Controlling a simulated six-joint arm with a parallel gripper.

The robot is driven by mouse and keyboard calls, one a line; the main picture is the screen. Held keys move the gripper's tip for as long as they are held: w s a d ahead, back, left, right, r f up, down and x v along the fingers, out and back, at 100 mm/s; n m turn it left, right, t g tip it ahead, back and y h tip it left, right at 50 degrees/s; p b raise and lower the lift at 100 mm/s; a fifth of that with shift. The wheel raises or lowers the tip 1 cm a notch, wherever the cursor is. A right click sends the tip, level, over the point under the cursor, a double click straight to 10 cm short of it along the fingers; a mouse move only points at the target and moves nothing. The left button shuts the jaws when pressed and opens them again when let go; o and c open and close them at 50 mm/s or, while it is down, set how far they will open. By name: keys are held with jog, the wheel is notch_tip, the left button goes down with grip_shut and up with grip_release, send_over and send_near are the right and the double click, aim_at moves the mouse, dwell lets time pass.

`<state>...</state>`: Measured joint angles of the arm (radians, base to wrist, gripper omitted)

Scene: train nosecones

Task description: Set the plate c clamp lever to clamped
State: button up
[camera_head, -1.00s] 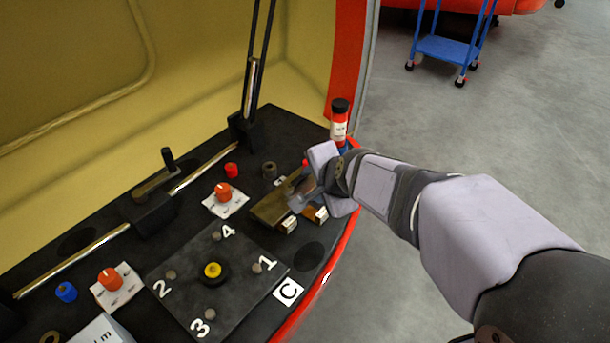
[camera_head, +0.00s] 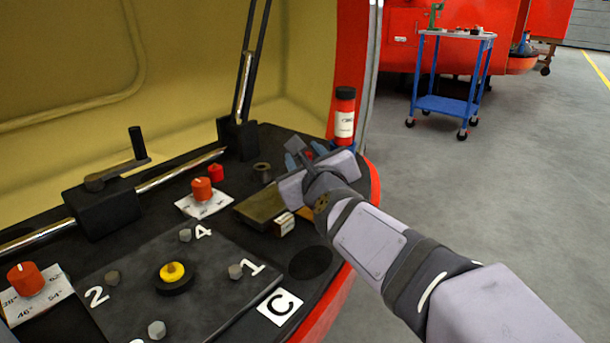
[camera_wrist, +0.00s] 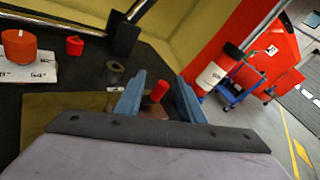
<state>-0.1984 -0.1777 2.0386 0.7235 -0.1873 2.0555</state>
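A small red knob (camera_wrist: 159,91), perhaps the top of the clamp lever, stands between my gripper's two blue fingers in the wrist view. My gripper (camera_wrist: 160,76) is open, with the fingers apart on either side of the knob; I cannot tell if either touches it. In the head view my gripper (camera_head: 303,153) is over the console's right end, and its body hides most of the lever. A brass-coloured plate (camera_head: 262,207) with small white labels (camera_head: 284,223) lies just left of the gripper. A white C sign (camera_head: 281,307) lies nearer the front edge.
A red and white canister (camera_head: 344,116) stands close behind the gripper. A red dial (camera_head: 201,190), a small red cap (camera_head: 216,172) and a dark ring (camera_head: 262,171) are to the left. The numbered plate (camera_head: 215,268) lies in front. A blue trolley (camera_head: 450,103) stands on open floor.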

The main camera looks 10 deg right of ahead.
aim_at(306, 153)
jog(key=m+b, duration=0.1)
jog(key=f+m+b, duration=0.1)
jog(key=m+t+b, duration=0.1)
jog(key=b, duration=0.1)
jog(key=shift+w+d+f+m+h, duration=0.15)
jog(key=shift+d+f+m+h, duration=0.15)
jog(key=shift+f, duration=0.05)
jog(key=shift+d+m+t+h+b, duration=0.2)
jog(key=shift+m+t+h+b, duration=0.1)
jog(key=shift+m+b, duration=0.65)
jog(key=shift+r, duration=0.1)
jog(key=shift+w+b, duration=0.35)
jog(key=shift+w, duration=3.35)
grip_shut()
